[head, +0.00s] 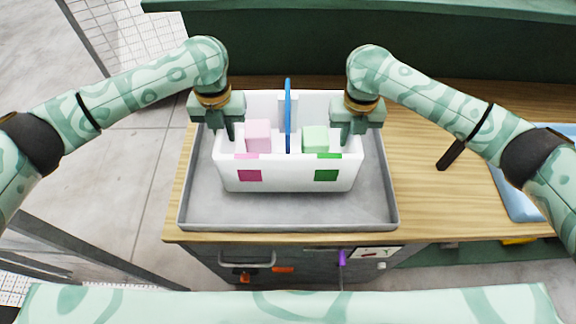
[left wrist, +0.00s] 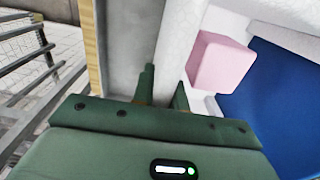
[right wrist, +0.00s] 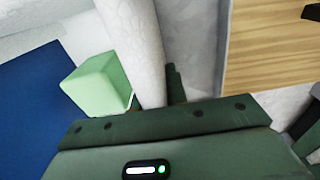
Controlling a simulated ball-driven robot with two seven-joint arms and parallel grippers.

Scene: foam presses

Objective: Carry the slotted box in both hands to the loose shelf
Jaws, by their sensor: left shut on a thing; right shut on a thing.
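The slotted box (head: 290,178) is white, with a blue divider (head: 288,115) standing upright in its middle. A pink block (head: 258,135) sits left of the divider and a light green block (head: 315,139) right of it. Pink and green squares mark its front. It is in or just above the grey tray (head: 290,213); I cannot tell if it touches. My left gripper (left wrist: 164,95) is shut on the box's left wall, and my right gripper (right wrist: 155,95) is shut on its right wall. I cannot make out the loose shelf.
The tray stands on a wooden worktop (head: 440,200). A dark bar (head: 451,154) and a blue tray (head: 518,195) lie to the right. Metal mesh racks stand at the left (head: 75,265). A handle and small coloured items show on the front below.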

